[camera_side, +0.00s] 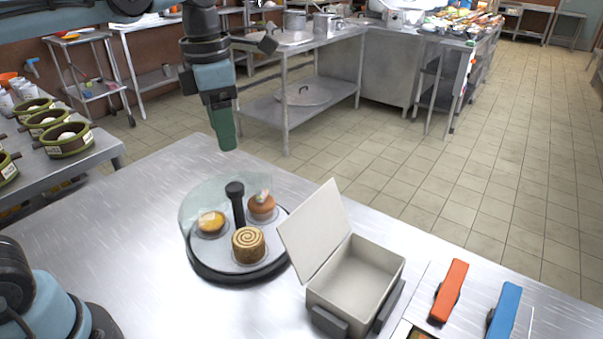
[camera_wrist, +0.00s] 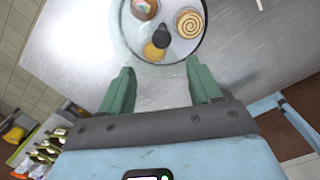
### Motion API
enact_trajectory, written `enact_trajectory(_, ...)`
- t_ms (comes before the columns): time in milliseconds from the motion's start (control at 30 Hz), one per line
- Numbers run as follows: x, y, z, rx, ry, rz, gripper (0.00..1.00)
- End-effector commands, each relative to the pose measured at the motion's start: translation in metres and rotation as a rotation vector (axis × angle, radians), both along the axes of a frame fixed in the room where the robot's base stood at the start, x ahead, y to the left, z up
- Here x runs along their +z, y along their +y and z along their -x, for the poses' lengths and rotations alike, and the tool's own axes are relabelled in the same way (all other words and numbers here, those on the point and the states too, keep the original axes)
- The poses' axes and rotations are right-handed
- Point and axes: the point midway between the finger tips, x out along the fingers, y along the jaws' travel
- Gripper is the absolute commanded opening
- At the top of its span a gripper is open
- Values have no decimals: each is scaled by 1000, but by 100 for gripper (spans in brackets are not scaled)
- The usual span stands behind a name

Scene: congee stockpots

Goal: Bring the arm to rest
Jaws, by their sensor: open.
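My gripper (camera_side: 224,136) hangs in the air above the far left side of the steel table (camera_side: 120,215), pointing down, behind the round pastry stand. In the wrist view my gripper (camera_wrist: 160,90) shows two green fingers spread apart with nothing between them. It is open and empty. The round stand (camera_side: 240,272) with a clear cover and a dark central knob lies ahead of the fingers, apart from them. It also shows at the top of the wrist view (camera_wrist: 178,57).
On the stand sit a swirl cake (camera_side: 249,245), a yellow tart (camera_side: 211,223) and a cupcake (camera_side: 262,205). An open-lidded box (camera_side: 357,275) stands right of it. An orange-handled item (camera_side: 449,291) and a blue-handled item (camera_side: 504,312) lie at right. Several green pots (camera_side: 67,140) stand at left.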

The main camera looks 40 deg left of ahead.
Motion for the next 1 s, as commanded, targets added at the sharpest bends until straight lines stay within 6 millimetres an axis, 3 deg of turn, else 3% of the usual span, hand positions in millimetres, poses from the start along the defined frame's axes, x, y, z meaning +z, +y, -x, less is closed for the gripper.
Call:
enact_trajectory(467,-37,11,24,-1061,-220,-178,63)
enact_trajectory(1000,-86,20,50,-2189,-267,-683,63)
